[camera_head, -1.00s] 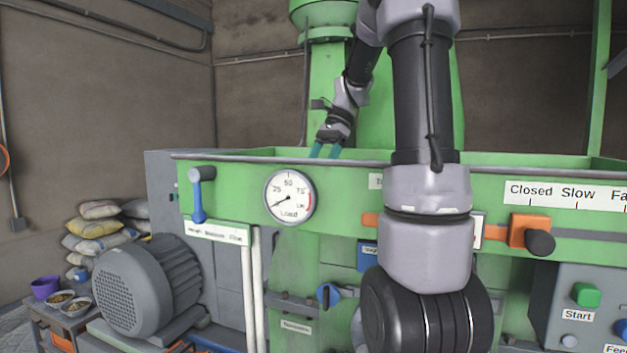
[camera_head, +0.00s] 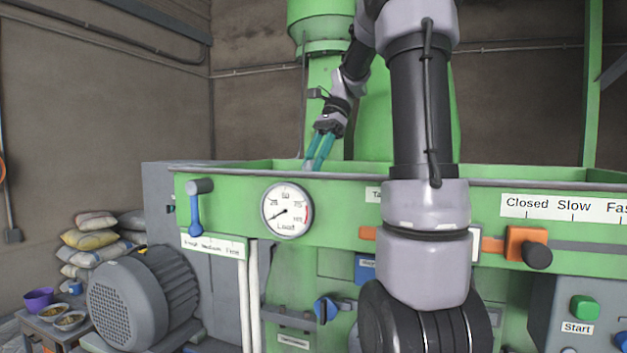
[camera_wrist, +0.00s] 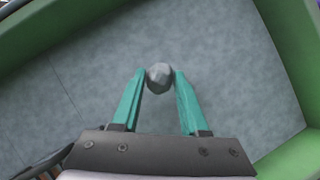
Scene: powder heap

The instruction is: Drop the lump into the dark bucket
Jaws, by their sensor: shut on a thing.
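In the wrist view a small grey rounded lump (camera_wrist: 159,76) sits between the teal fingertips of my gripper (camera_wrist: 160,84). The gripper is shut on it, with the grey floor of the green hopper (camera_wrist: 287,60) below. In the head view my gripper (camera_head: 314,164) points down over the left part of the hopper, its fingertips just above the front rim, and a bit of the lump (camera_head: 308,164) shows at the tips. I see no dark bucket in either view.
A load gauge (camera_head: 287,211) and a blue lever (camera_head: 196,212) are on the hopper's front. A grey motor (camera_head: 130,300) stands at lower left, beside a small table with a purple bowl (camera_head: 39,298). Stacked sacks (camera_head: 95,240) lie behind. An orange lever (camera_head: 526,244) is at right.

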